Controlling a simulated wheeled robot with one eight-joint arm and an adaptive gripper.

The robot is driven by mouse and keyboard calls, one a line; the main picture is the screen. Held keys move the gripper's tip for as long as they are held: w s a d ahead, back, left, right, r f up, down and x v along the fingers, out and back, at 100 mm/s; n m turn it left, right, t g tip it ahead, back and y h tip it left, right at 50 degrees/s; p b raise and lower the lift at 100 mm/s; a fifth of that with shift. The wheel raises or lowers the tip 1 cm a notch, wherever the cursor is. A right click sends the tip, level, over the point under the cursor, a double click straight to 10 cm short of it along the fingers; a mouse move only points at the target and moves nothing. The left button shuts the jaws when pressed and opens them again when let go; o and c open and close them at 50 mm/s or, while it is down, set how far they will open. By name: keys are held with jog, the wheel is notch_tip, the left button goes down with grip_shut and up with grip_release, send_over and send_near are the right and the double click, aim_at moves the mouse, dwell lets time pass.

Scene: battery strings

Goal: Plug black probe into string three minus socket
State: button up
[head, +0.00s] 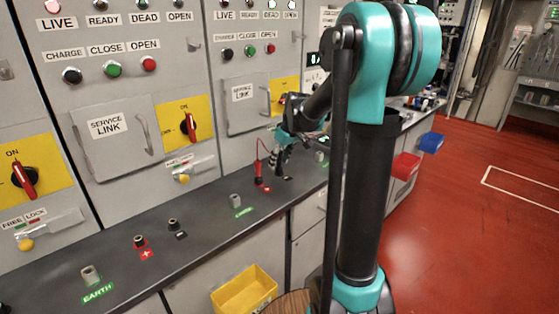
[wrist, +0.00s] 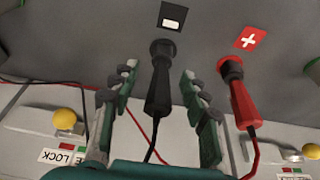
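The black probe (wrist: 159,82) stands in the socket beside the black minus label (wrist: 173,17) in the wrist view. Its cable runs down from its handle. My gripper (wrist: 160,80) has one finger on each side of the probe, with clear gaps to both. The red probe (wrist: 238,92) is in the socket by the red plus label (wrist: 249,38), just right of my gripper. In the head view, my gripper (head: 279,160) is low over the bench, and the red probe (head: 258,176) stands left of it. The black probe is hard to make out there. No string number is readable.
The dark bench (head: 105,262) runs along grey cabinets with yellow switch panels (head: 184,121). Nearer plus (head: 140,241) and minus (head: 174,224) sockets are empty, with earth posts (head: 91,275) on the bench. A yellow bin (head: 244,290) hangs in front. Red floor at right is open.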

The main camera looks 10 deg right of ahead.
jog(key=v, duration=1.2)
